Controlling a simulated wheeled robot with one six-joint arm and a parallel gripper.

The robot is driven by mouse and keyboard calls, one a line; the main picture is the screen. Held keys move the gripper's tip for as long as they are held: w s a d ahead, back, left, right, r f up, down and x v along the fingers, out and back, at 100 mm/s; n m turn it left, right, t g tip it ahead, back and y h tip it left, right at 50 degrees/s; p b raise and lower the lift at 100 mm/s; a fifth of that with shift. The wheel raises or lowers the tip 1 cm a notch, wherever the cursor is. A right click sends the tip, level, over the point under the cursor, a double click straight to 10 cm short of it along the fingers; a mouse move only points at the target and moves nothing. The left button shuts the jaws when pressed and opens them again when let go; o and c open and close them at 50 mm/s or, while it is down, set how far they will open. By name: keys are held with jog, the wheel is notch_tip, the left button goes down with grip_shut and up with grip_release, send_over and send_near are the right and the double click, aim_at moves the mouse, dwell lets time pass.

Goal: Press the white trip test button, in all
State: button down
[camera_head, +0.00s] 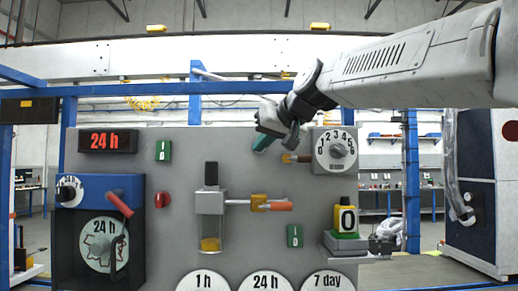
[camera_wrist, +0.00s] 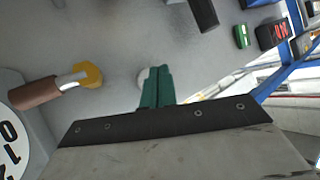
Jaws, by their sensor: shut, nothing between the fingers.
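A small round whitish knob or button (camera_wrist: 143,77) shows on the grey panel in the wrist view, partly hidden behind my fingers. I take it for the white trip test button. My gripper's green fingers (camera_wrist: 159,70) are shut together and empty, with their tips beside and overlapping it in the picture. I cannot tell whether they touch it. In the head view my gripper (camera_head: 262,143) is in front of the panel's upper middle, left of the numbered dial. No white button shows there; my gripper may hide it.
The grey panel (camera_head: 170,215) carries a brown-handled lever with a yellow collar (camera_wrist: 88,74), a numbered dial (camera_head: 337,150), a sight-glass unit (camera_head: 210,203), green switches (camera_head: 163,151) and a red 24 h display (camera_head: 107,140). The lever is close to my gripper. Bare panel surrounds the fingertips.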

jog(key=s, duration=0.5)
jog(key=shift+a, duration=0.1)
dwell(0.8)
